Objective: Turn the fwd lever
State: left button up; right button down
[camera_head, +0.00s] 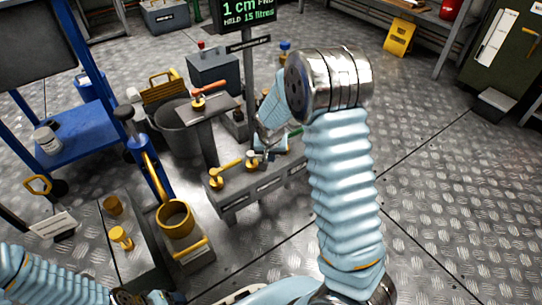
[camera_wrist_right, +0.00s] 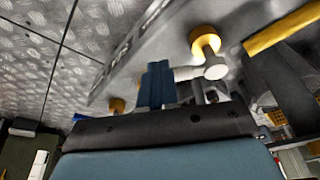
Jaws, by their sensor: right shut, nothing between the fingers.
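A low grey bench (camera_head: 232,207) with dark label plates carries yellow-handled levers. I cannot read which label is fwd. My right gripper (camera_head: 268,143) is over the bench's far right part, mostly hidden by its own wrist. In the right wrist view its blue fingers (camera_wrist_right: 155,85) are shut and empty, close beside a pale rod end (camera_wrist_right: 215,69) under a yellow knob (camera_wrist_right: 204,40). I cannot tell whether they touch. A yellow bar (camera_wrist_right: 285,27) shows at the right.
A pedestal with an orange-handled lever (camera_head: 210,91) stands behind the bench, near a black bucket (camera_head: 180,130). A yellow ring pot (camera_head: 175,218) and a blue cart (camera_head: 75,143) are to the left. Floor right of my arm is clear.

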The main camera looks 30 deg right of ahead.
jog(key=shift+w+d+n, duration=0.4)
jog(key=shift+d+n, duration=0.05)
jog(key=shift+n, duration=0.45)
jog(key=shift+w+d+n+t+y, duration=0.3)
jog(key=shift+w+d+n+y, duration=0.25)
jog(key=shift+n, duration=0.55)
jog(key=shift+w+d+n+y, duration=0.15)
jog(key=shift+w+d+n, duration=0.1)
jog(key=shift+w+n, duration=0.3)
jog(key=shift+w+d+n+y, duration=0.1)
jog(key=shift+w+d+n, duration=0.1)
jog(key=shift+w+n, duration=0.35)
jog(key=shift+s, duration=0.1)
